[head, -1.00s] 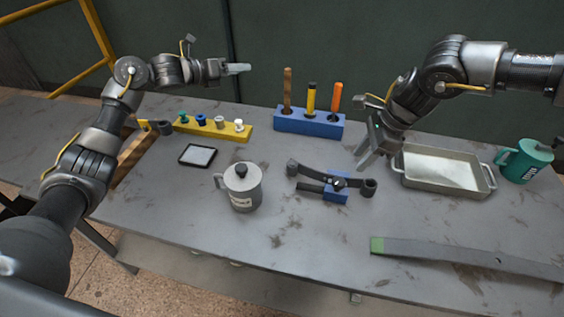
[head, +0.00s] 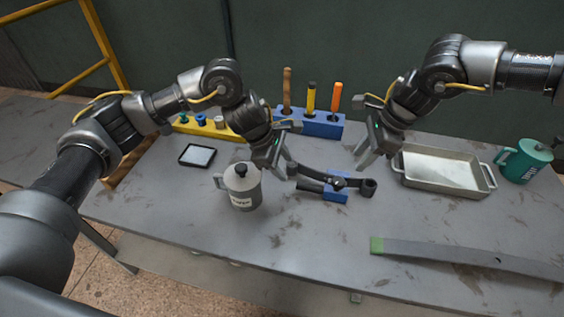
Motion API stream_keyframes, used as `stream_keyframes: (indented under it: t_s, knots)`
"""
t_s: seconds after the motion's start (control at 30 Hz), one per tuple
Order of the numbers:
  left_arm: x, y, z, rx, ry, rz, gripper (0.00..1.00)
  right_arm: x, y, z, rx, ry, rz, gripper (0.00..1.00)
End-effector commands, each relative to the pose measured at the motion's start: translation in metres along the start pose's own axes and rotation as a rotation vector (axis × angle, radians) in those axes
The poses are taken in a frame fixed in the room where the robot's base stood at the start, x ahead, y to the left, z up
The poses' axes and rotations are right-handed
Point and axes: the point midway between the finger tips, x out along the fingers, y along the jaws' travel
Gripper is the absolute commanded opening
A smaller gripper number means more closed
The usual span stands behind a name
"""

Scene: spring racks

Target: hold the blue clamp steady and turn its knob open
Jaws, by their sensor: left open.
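The blue clamp (head: 337,196) lies on the grey table near its middle, with dark bars across it and a dark round end (head: 368,187) on the right. A small dark knob-like part (head: 338,182) sits above the blue body.
A grey lidded mug (head: 240,190) stands just left of my left gripper. A metal tray (head: 445,170) and a green mug (head: 525,160) are at the right. A blue rack (head: 318,125) and a yellow rack (head: 205,128) stand behind. A flat bar (head: 465,254) lies at front right.

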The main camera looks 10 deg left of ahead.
Motion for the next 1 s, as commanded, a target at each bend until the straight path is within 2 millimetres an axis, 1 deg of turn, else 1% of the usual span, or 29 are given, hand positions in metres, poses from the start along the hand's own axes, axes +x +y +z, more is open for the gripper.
stream_keyframes:
  t_s: [0.17, 0.4, 0.6, 0.8, 1.0]
  knots:
    - [0.022, -0.001, 0.0, -0.003, -0.001, -0.003, 0.47, 0.0, 0.0, 0.0, 0.0, 0.0, 0.0, 0.36]
    - [0.066, -0.001, 0.0, -0.006, -0.001, -0.002, 0.47, 0.0, 0.0, 0.0, 0.0, 0.0, 0.0, 0.36]
    - [0.093, 0.0, 0.0, -0.006, -0.002, -0.001, 0.47, 0.0, 0.0, 0.0, 0.0, 0.0, 0.0, 0.36]
    - [0.104, 0.0, 0.0, -0.004, -0.002, 0.001, 0.47, 0.0, 0.0, 0.0, 0.0, 0.0, 0.0, 0.36]
    - [0.105, 0.0, 0.0, -0.004, -0.002, 0.002, 0.47, 0.0, 0.0, 0.0, 0.0, 0.0, 0.0, 0.36]
